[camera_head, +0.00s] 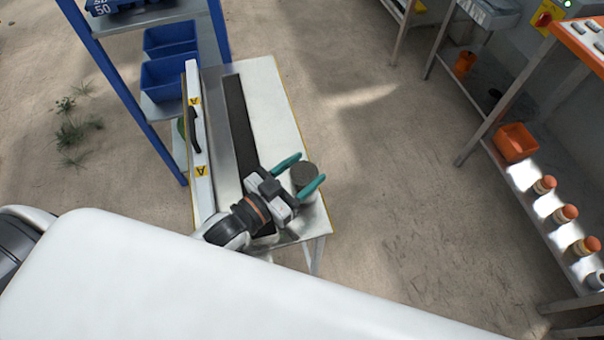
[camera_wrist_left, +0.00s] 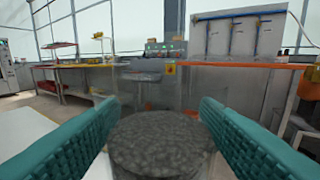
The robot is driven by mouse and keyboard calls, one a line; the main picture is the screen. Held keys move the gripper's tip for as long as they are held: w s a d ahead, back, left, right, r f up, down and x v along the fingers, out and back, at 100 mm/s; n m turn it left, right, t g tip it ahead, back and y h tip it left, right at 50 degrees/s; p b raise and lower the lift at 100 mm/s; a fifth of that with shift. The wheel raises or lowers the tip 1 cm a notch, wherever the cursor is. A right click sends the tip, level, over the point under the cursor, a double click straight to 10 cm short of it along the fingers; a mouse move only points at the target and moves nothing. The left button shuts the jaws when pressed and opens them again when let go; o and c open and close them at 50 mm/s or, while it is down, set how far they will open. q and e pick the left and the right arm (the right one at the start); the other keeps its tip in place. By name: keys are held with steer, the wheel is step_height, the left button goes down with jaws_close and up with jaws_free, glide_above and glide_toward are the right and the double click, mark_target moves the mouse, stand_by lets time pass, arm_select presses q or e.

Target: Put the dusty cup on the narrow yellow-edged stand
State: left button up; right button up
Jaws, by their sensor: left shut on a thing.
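The dusty cup (camera_head: 305,177) is dark grey and round, and it stands upright between the teal fingers of my left gripper (camera_head: 304,174). The gripper is shut on it near the front right corner of the narrow yellow-edged stand (camera_head: 276,112). I cannot tell whether the cup's base touches the stand top. In the left wrist view the cup (camera_wrist_left: 160,143) fills the lower middle, with a teal finger on each side; its lower part is cut off. My right gripper is not in view.
A white barrier with a black handle (camera_head: 195,130) runs along the stand's left side, beside a dark strip (camera_head: 239,130). A blue rack with blue bins (camera_head: 166,78) stands behind left. Shelves at right hold an orange bin (camera_head: 516,142) and several orange-capped jars. Sandy floor between is clear.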

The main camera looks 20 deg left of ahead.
arm_select(q)
steer(key=shift+f, duration=0.4)
steer(key=shift+f, duration=0.1)
steer(key=o, duration=1.1)
steer(key=shift+f, duration=0.1)
steer(key=shift+s+a, duration=0.1)
steer(key=shift+s, duration=0.05)
steer(key=v, duration=1.1)
steer(key=shift+s+a+r+b, duration=0.1)
steer(key=shift+s+r+b, duration=0.15)
steer(key=shift+s+b, duration=0.1)
